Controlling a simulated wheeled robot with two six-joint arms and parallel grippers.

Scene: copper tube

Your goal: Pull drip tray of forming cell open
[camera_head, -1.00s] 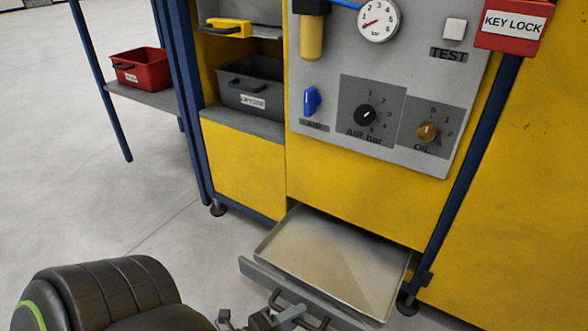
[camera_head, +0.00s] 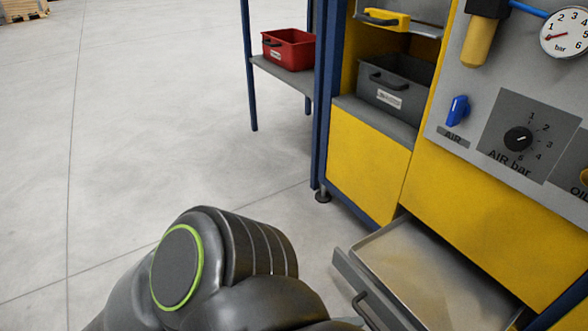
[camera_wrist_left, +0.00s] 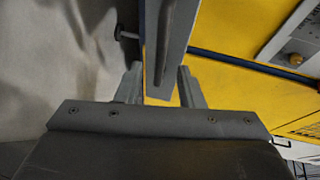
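The drip tray (camera_head: 430,270) is a shallow, bare metal drawer standing out from the bottom of the yellow forming cell (camera_head: 480,205), at the lower right of the head view. Its grey front carries a dark bar handle (camera_head: 366,309); the picture's lower edge cuts the tray off. My left arm fills the bottom middle of the head view, its gripper out of frame there. In the left wrist view my left gripper (camera_wrist_left: 158,70) has its fingers apart. A grey panel, apparently the tray front, and a dark bar lie between and beyond the fingertips. My right gripper is not seen.
A grey bin (camera_head: 396,88) sits in the cell's shelf. A red bin (camera_head: 289,50) stands on a side shelf with blue posts. A blue air lever (camera_head: 457,110) and dials are on the grey panel.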

